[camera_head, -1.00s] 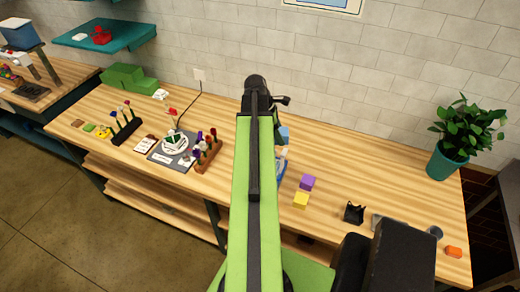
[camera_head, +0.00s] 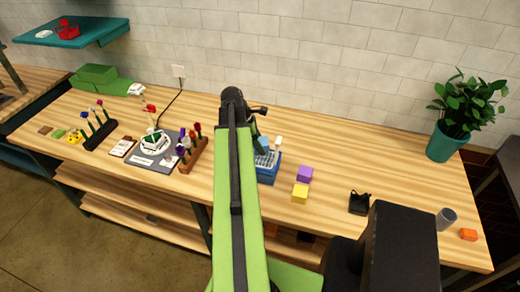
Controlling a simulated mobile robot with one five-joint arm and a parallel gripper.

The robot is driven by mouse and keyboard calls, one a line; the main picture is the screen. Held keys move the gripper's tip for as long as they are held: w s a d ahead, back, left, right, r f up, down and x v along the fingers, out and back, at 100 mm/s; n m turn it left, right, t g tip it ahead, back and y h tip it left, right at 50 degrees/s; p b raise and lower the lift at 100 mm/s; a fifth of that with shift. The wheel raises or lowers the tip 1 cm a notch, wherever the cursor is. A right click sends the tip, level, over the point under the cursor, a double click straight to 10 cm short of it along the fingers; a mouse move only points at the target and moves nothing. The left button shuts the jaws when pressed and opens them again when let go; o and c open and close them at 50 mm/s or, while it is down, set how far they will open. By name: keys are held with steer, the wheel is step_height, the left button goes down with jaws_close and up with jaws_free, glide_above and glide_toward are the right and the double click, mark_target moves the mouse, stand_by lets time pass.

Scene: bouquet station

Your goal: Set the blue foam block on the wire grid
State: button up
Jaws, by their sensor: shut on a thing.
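My gripper (camera_head: 257,130) is mostly hidden behind my green arm, left of centre in the head view. A light blue block (camera_head: 262,143), seemingly the blue foam block, shows at its fingers, and the gripper is shut on it. Just below it in the picture is a blue tray (camera_head: 268,177) with a paler, grid-like top (camera_head: 265,160), which may be the wire grid. The block overlaps the tray's far part in view. I cannot tell whether they touch.
A purple cube (camera_head: 304,174) and a yellow cube (camera_head: 300,194) lie right of the tray. A black holder (camera_head: 359,203), grey cup (camera_head: 446,218), orange block (camera_head: 468,235) and potted plant (camera_head: 447,145) stand further right. Flower racks (camera_head: 193,157) stand left of my arm.

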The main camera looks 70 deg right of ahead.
step_height(320, 180, down, 4)
steer(key=b, duration=0.4)
stand_by(0.9)
steer(key=o, duration=1.4)
steer(key=o, duration=0.4)
